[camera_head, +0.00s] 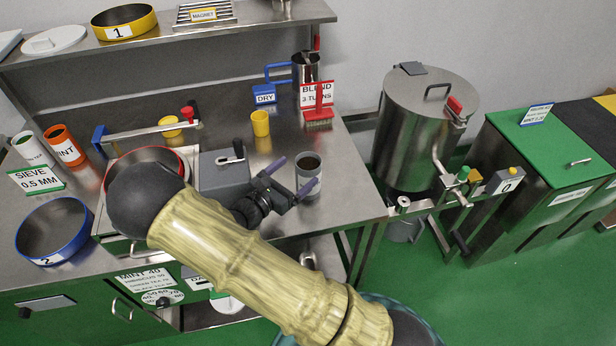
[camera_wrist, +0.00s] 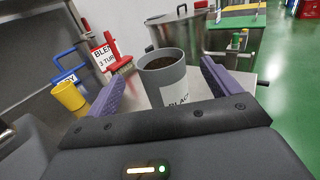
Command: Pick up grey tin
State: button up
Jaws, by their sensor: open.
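The grey tin (camera_head: 308,168) stands upright near the right end of the steel bench, open at the top with dark contents. In the wrist view the grey tin (camera_wrist: 166,82) shows a white label with dark letters, partly cut off by my gripper's body. My gripper (camera_head: 294,176) is open, with one purple finger on each side of the tin. In the wrist view my gripper (camera_wrist: 165,88) has a finger to the left and a finger to the right of the tin, with a gap visible on both sides.
A yellow cup (camera_head: 260,124) stands behind the tin to the left. A red brush (camera_head: 318,112) and a "BLEND 3 TURNS" sign (camera_head: 317,92) stand behind it. A grey box with a lever (camera_head: 222,172) is to the left. A large steel drum (camera_head: 420,130) is beyond the bench's right edge.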

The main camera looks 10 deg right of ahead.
aim_at(315, 163)
jog(key=shift+w+d+f, duration=0.15)
jog(key=shift+d+f, duration=0.05)
jog(key=shift+f, duration=0.4)
jog(key=shift+w+d+f, duration=0.15)
jog(key=shift+d+f, duration=0.05)
jog(key=shift+f, duration=0.35)
jog(key=shift+w+d, duration=0.1)
jog(key=p+x, duration=0.1)
jog(key=x, duration=0.5)
jog(key=shift+w+d+p, duration=0.1)
jog(key=shift+d+p, duration=0.05)
jog(key=shift+p, duration=0.25)
jog(key=c, duration=1.1)
